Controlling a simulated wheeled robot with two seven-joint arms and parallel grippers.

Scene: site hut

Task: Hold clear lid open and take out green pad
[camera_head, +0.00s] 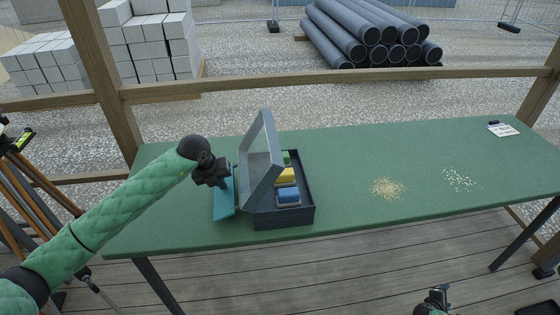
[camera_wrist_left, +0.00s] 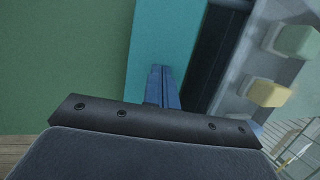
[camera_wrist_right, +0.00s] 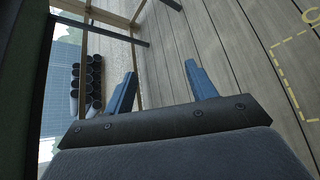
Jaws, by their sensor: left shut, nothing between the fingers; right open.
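A dark box (camera_head: 285,221) stands on the green table with its clear lid (camera_head: 261,150) raised and tilted. Inside are a green pad (camera_head: 286,157) at the back, a yellow pad (camera_head: 287,175) in the middle and a blue pad (camera_head: 288,194) in front. The green pad (camera_wrist_left: 298,41) also shows through the lid in the left wrist view. My left gripper (camera_head: 228,189) is shut and empty, at the left of the lid above a teal piece (camera_head: 224,205); contact with the lid cannot be told. My right gripper (camera_wrist_right: 160,88) is open and empty, low in front of the table.
Two scattered patches of grains, tan (camera_head: 388,189) and white (camera_head: 459,180), lie on the table (camera_head: 345,150) right of the box. A small white card (camera_head: 503,130) lies at the far right. A wooden rail (camera_head: 350,77) runs behind the table.

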